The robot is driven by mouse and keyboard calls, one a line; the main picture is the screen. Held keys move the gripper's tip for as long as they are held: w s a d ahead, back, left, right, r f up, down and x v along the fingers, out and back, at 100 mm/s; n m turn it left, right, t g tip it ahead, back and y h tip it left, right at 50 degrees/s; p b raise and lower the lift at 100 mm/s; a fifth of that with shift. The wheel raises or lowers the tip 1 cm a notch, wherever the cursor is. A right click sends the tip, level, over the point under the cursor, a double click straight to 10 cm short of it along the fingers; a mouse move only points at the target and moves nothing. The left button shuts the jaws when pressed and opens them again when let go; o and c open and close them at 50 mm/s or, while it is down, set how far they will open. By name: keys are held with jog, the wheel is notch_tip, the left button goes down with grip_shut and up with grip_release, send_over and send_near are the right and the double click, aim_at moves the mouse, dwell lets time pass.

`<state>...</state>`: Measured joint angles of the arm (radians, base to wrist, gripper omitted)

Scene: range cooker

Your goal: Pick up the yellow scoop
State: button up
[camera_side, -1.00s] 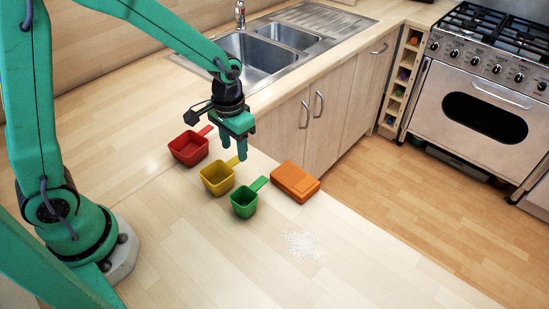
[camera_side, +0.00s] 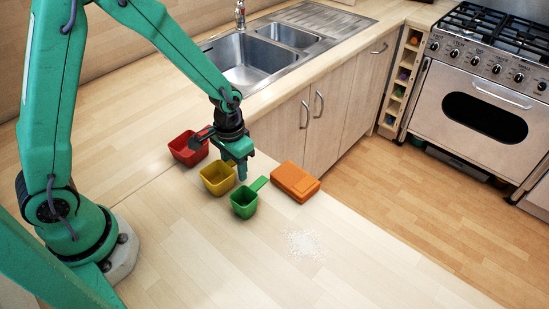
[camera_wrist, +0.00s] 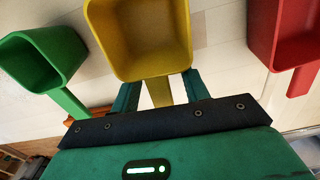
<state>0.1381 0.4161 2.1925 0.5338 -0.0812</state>
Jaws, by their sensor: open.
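The yellow scoop (camera_side: 215,182) stands on the counter between the red scoop and the green scoop. My gripper (camera_side: 242,174) is low at its handle side and hides most of the handle in the side view. In the wrist view the yellow scoop (camera_wrist: 140,35) is at the top middle, with its handle (camera_wrist: 159,93) pointing down between my two fingers. The gripper (camera_wrist: 160,92) is open, one finger on each side of the handle. I cannot tell whether either finger touches it.
The red scoop (camera_side: 186,150) and green scoop (camera_side: 243,203) stand close on either side. An orange box (camera_side: 295,182) lies near the counter edge. White grains (camera_side: 303,243) are spilled on the counter. The sink (camera_side: 245,58) is behind; the front counter is mostly clear.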

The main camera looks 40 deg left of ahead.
jog(key=shift+f, duration=0.2)
dwell(0.4)
grip_shut()
jog(key=shift+r, duration=0.15)
jog(key=shift+r, duration=0.85)
notch_tip(320, 180, up, 2)
jog(key=shift+w, duration=0.1)
jog(key=s+d+r, duration=0.7)
jog(key=d, duration=0.2)
jog(key=shift+s, duration=0.25)
jog(key=shift+w, duration=0.1)
